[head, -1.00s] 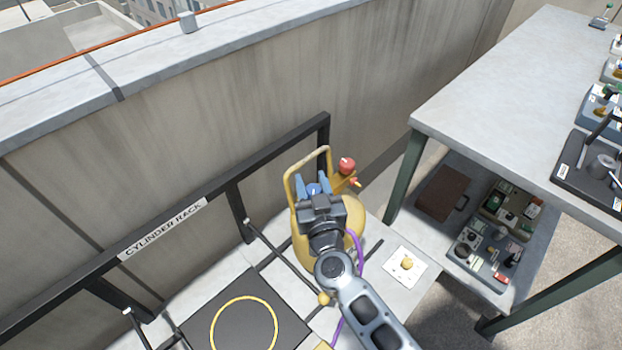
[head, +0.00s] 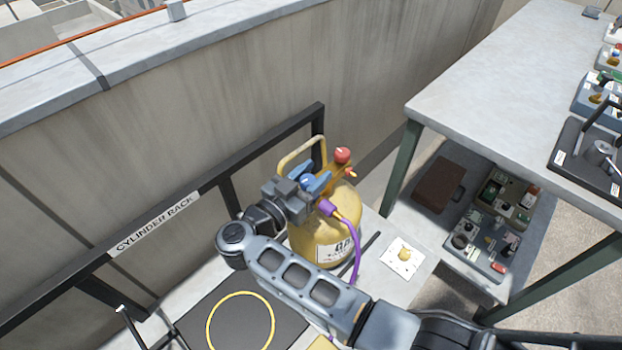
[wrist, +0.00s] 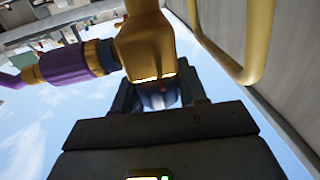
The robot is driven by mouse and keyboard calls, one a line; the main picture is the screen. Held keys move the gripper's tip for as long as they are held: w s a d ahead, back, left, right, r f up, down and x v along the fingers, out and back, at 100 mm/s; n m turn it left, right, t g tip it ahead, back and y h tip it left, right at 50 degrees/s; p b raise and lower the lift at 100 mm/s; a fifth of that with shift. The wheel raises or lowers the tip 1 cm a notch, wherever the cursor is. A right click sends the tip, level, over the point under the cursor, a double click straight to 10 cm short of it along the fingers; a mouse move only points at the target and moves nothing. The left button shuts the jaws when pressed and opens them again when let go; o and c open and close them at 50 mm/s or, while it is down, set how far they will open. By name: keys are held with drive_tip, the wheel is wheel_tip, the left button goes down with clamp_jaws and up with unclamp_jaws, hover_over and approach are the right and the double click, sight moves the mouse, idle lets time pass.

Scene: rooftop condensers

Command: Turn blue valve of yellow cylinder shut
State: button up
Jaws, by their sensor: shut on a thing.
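The yellow cylinder (head: 322,242) stands upright at the rack, with a yellow handle loop (head: 297,150) and a label. Its blue valve (head: 307,182) is at the top, mostly hidden between my fingers. My gripper (head: 313,182) comes in from the left and is shut on the blue valve. In the wrist view the valve (wrist: 158,97) shows as a blue-grey piece between the jaws, below the yellow valve body (wrist: 147,48). A red knob (head: 342,155) is beside it on the right. A purple hose (head: 351,235) is attached to the near side.
The black cylinder rack rail (head: 190,205) and the wall are behind and left. A workbench (head: 510,85) with tools is on the right, with trays on its lower shelf. A black mat (head: 190,325) with a yellow ring lies in front.

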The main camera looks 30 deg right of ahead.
drive_tip(key=m+g+b, duration=0.1)
drive_tip(key=g, duration=0.1)
drive_tip(key=m+g+h+b, duration=0.1)
drive_tip(key=m+g, duration=0.1)
drive_tip(key=shift+s+f+g, duration=0.15)
drive_tip(key=shift+f+g, duration=0.05)
drive_tip(key=shift+g, duration=0.2)
drive_tip(key=shift+s+r+m+g+b, duration=0.1)
drive_tip(key=shift+s+m+g+b, duration=0.05)
drive_tip(key=shift+m+g+b, duration=0.95)
drive_tip(key=shift+d+g, duration=0.1)
drive_tip(key=shift+g, duration=0.4)
drive_tip(key=o, duration=1)
drive_tip(key=shift+r, duration=0.1)
drive_tip(key=shift+w+a+b, duration=0.2)
drive_tip(key=shift+a+b, duration=0.6)
drive_tip(key=shift+a, duration=3.1)
drive_tip(key=shift+c, duration=0.2)
